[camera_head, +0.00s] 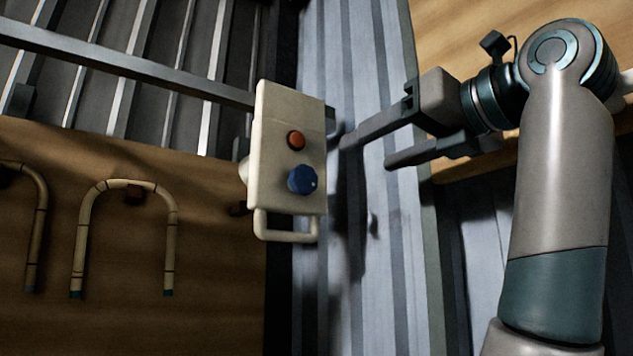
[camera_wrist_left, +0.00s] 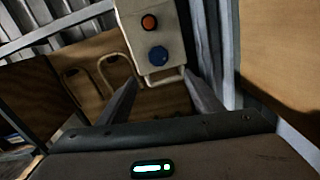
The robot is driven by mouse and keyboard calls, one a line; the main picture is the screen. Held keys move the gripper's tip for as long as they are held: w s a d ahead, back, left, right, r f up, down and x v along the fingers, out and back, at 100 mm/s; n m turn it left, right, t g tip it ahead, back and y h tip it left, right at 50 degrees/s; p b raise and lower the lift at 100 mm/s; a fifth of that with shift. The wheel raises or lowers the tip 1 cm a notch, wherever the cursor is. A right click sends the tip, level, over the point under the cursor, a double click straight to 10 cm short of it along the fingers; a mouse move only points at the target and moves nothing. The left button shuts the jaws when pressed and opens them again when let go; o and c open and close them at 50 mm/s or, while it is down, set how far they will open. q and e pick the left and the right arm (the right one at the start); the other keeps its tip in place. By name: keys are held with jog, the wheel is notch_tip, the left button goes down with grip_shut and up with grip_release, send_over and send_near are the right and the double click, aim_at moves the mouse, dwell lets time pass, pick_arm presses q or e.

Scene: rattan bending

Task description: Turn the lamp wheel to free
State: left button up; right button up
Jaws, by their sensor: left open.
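A pale control box (camera_head: 270,165) hangs at the end of a dark bar, with a loop handle below it. On its face are a round orange-red button or lamp (camera_head: 296,140) and, below it, a blue knob (camera_head: 302,180) with a small light mark. The blue knob is the only wheel-like part I see. My left gripper (camera_head: 365,153) is open and empty, to the right of the box, its fingers pointing at it. In the left wrist view the blue knob (camera_wrist_left: 158,55) shows beyond and between the fingertips, apart from them. My right gripper is out of view.
Bent rattan hoops (camera_head: 128,186) stand against a brown wooden panel (camera_head: 200,240) at left. The dark bar (camera_head: 120,62) runs across the upper left to the box. Ribbed metal sheeting (camera_head: 345,60) is behind. Space between fingers and box looks clear.

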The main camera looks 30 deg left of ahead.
pick_arm(q)
jog(key=p, duration=0.2)
send_near(306, 180)
jog(key=p+x, duration=0.3)
jog(key=x, duration=0.5)
jog(key=shift+w+a+r+p, duration=0.1)
jog(key=shift+w+a+p, duration=0.1)
jog(key=shift+a+p, duration=0.1)
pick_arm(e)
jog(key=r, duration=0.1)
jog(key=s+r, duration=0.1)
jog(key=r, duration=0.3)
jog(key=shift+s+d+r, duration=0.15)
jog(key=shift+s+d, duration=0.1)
pick_arm(q)
jog(key=c, duration=1.1)
